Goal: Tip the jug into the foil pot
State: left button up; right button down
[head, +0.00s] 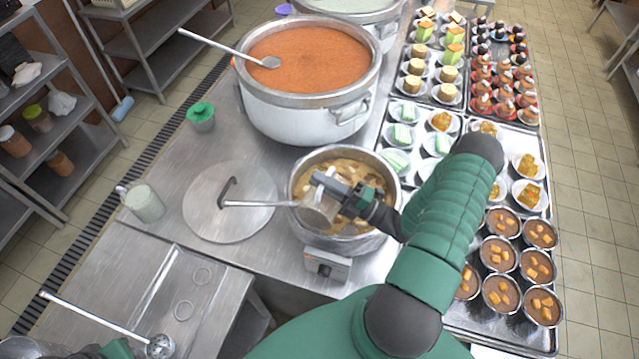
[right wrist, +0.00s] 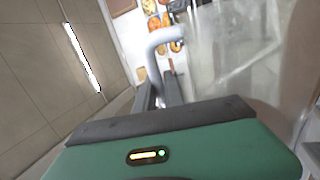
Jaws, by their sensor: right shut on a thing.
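The foil pot (head: 365,244) is the silver pot of chunky broth in the middle of the head view. My right gripper (head: 330,187) is over its mouth, shut on the handle of a see-through jug (head: 318,210). The jug hangs over the left part of the pot and looks tilted; its contents cannot be made out. In the right wrist view the pale jug handle (right wrist: 172,36) is between the fingers, with the clear jug wall (right wrist: 235,60) to the right.
A big pot of orange soup (head: 310,101) stands behind. A round lid (head: 230,225), a thin metal rod (head: 262,203) and a glass mug of white liquid (head: 145,204) are at left. Trays of dishes fill the right. A ladle (head: 100,321) lies at front left.

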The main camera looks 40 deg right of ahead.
jog(key=shift+w+d+r+m+h+p, duration=0.2)
jog(key=shift+d+m+h+p, duration=0.05)
jog(key=shift+d+m, duration=0.25)
jog(key=shift+w+d+r+m+h+p, duration=0.25)
jog(key=shift+d+m, duration=0.15)
jog(key=shift+m, duration=0.2)
jog(key=shift+s+a+f, duration=0.1)
dwell(1.0)
